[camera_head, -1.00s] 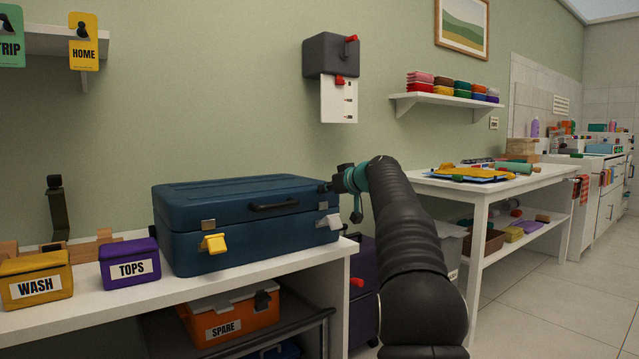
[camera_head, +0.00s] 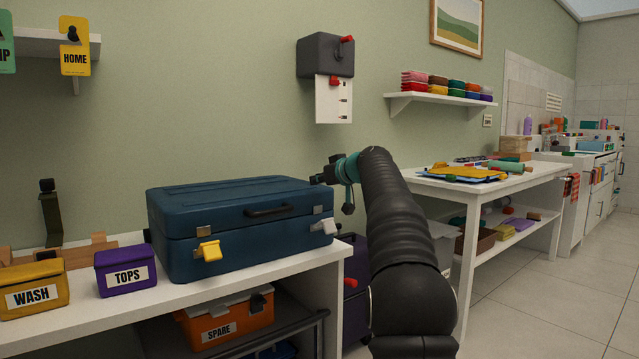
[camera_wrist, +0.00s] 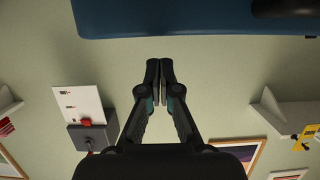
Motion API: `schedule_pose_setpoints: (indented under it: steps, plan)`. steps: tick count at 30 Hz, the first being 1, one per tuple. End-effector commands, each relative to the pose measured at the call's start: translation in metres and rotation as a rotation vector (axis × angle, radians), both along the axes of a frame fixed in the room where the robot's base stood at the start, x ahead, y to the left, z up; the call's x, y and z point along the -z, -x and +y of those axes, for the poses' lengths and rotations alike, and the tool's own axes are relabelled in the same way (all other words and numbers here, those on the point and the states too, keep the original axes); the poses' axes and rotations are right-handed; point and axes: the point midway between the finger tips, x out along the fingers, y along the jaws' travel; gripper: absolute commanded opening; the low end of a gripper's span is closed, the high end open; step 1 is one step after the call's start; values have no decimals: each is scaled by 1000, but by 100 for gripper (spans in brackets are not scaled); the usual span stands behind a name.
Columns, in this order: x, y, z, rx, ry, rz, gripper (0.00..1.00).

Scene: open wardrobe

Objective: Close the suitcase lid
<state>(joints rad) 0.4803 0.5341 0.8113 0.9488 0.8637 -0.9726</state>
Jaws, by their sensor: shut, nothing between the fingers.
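The blue suitcase (camera_head: 240,225) stands on the white shelf. Its lid (camera_head: 225,198) lies down on the body, with a dark handle (camera_head: 268,211) and a thin seam at the front. A yellow latch (camera_head: 209,250) hangs at the front left and a grey latch (camera_head: 322,226) at the front right. My gripper (camera_head: 318,179) is at the right rear corner of the lid, at about lid-top height; contact is unclear. In the wrist view my gripper (camera_wrist: 160,64) has its fingertips together and empty, and the blue suitcase edge (camera_wrist: 190,22) shows apart from them.
A yellow WASH box (camera_head: 35,285) and a purple TOPS box (camera_head: 125,270) stand left of the suitcase. An orange SPARE bin (camera_head: 228,318) sits below. A grey wall box (camera_head: 325,57) hangs above. A white table (camera_head: 480,187) stands to the right.

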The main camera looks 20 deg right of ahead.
Motion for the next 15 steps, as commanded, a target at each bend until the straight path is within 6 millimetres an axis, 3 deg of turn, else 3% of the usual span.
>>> schedule_pose_setpoints:
  steps: [15]
  plan:
    - [28,73,-20,7,0,-3,0]
